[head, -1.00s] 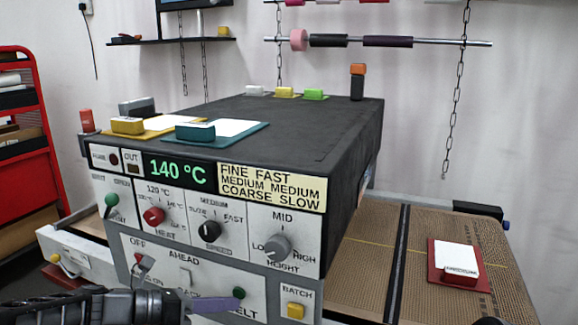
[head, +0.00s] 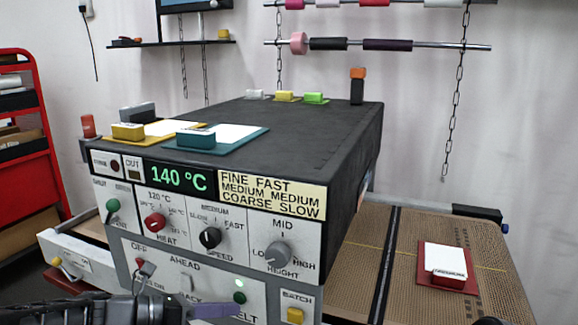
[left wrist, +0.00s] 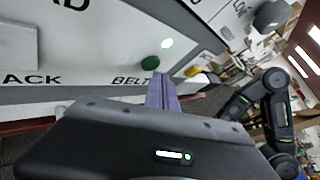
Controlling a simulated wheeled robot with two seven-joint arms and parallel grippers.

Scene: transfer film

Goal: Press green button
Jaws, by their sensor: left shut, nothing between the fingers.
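The green button (head: 240,297) is on the lower front panel of the machine, above the word BELT. It also shows in the left wrist view (left wrist: 150,63), with a small lit lamp (left wrist: 167,43) beside it. That lamp glows in the head view (head: 240,283) too. My left gripper (head: 230,311) comes in low from the left. Its purple fingers are shut and empty. Their tips (left wrist: 158,76) are just below the button in the head view, apparently apart from it. My right gripper is not clearly seen.
A green knob (head: 112,205), a red knob (head: 155,222) and a yellow BATCH button (head: 295,315) are on the same front. A red tray with a white sheet (head: 446,257) lies on the belt (head: 350,260) at right. Trays with coloured blocks sit on top.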

